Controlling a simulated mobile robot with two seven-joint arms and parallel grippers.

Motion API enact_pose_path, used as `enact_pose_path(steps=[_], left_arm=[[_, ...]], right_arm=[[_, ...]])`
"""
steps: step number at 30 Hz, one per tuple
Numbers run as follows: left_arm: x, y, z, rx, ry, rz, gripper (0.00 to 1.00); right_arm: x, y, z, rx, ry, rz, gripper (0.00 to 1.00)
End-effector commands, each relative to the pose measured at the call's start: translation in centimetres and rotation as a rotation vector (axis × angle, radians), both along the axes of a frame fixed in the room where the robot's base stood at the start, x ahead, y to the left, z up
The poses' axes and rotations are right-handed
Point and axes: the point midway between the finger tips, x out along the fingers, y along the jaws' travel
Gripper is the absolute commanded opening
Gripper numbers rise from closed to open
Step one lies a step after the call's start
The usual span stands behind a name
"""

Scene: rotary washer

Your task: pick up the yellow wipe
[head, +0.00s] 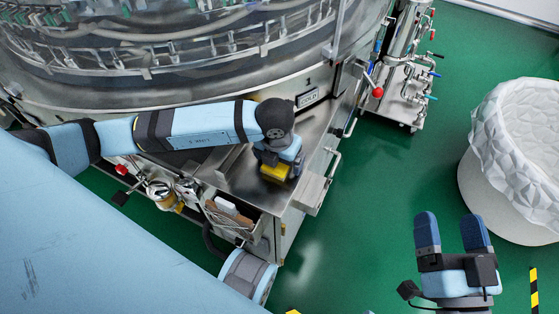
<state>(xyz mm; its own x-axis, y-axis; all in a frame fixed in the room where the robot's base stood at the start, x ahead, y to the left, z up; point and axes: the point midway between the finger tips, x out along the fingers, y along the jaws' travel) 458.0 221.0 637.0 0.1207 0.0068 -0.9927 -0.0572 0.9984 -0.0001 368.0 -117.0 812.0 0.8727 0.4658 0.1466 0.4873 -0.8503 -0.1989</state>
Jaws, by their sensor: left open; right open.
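The yellow wipe (275,172) lies on the steel ledge (235,178) of the washer, near its right front corner. My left gripper (279,164) is right above the wipe, pointing down, and its wrist hides part of the wipe. Its fingers are mostly hidden; whether they touch the wipe cannot be seen. My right gripper (455,232) is open and empty at the lower right, over the green floor, with its two blue fingers pointing up in the picture.
The rotary washer (180,80) fills the upper left. An open drawer or box (232,215) with items is below the ledge. A white lined bin (510,190) stands at the right. Pipes with valves (405,75) stand behind. Green floor (385,185) is clear between.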

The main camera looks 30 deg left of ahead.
Motion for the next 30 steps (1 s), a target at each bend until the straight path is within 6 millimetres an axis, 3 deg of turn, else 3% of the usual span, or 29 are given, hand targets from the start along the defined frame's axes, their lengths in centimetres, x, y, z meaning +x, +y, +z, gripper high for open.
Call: enact_pose_path(steps=[4,11,12,20,30], left_arm=[[0.0,0.0,-0.3,0.000,0.001,0.000,0.96],[0.0,0.0,-0.2,0.000,0.001,0.000,0.45],[0.0,0.0,-0.2,0.000,0.001,0.000,0.43],[0.0,0.0,-0.2,0.000,0.001,0.000,0.43],[1.1,0.9,1.9,0.000,0.000,0.002,0.43]], right_arm=[[0.0,0.0,-0.2,0.000,0.002,-0.001,0.79],[0.0,0.0,-0.2,0.000,0.002,-0.001,0.79],[0.0,0.0,-0.2,0.000,0.002,-0.001,0.79],[0.0,0.0,-0.1,0.000,0.002,-0.001,0.79],[0.1,-0.1,1.3,0.006,-0.023,-0.009,0.79]])
